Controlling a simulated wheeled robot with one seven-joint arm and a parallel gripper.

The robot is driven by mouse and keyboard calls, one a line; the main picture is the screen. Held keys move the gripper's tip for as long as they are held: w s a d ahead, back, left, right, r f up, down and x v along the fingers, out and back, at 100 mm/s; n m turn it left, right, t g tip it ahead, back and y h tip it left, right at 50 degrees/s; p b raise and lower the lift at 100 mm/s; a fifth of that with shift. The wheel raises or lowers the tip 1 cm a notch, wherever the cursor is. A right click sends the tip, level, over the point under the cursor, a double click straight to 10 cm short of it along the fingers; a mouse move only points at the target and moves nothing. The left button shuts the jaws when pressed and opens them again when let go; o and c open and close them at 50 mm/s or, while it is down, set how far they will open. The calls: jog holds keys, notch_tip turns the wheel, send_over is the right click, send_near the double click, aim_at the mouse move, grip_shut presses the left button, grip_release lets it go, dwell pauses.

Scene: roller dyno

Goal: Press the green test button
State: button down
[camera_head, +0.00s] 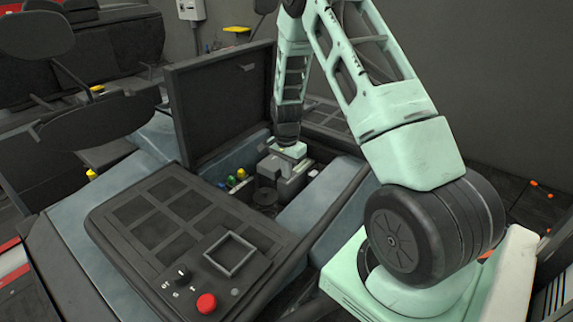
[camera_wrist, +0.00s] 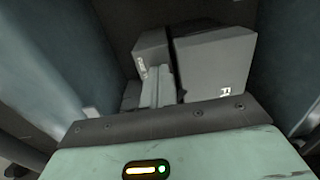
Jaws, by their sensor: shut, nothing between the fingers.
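My gripper (camera_head: 284,184) points down into an open compartment of the dyno in the head view. No green button shows past the fingers in the wrist view. My gripper hides part of the compartment.
A raised dark lid (camera_head: 222,100) stands behind the compartment. In front, a dark panel (camera_head: 150,262) carries a red button (camera_head: 206,303), a black rotary knob (camera_head: 182,274) and a square frame (camera_head: 230,253). Blue-grey walls flank my gripper closely.

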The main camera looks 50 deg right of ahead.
notch_tip(320, 180, up, 14)
dwell(0.5)
dwell(0.7)
jog(key=s+a+r+n, duration=0.2)
jog(key=s+a+n, duration=0.15)
jog(key=a, duration=0.65)
jog(key=s+a+r+n+y, duration=0.1)
jog(key=s+a+r+n, duration=0.1)
jog(key=a+n, duration=0.5)
jog(key=s+a+r+n, duration=0.2)
jog(key=a, duration=1)
jog(key=s+a+n, duration=0.5)
jog(key=s+n, duration=0.1)
jog(key=s, duration=0.3)
jog(key=s+a+n, duration=0.4)
jog(key=s+n, duration=0.1)
jog(key=s, duration=0.5)
jog(key=shift+a+r+n, duration=0.2)
jog(key=shift+a+n, duration=0.15)
jog(key=shift+a, duration=0.05)
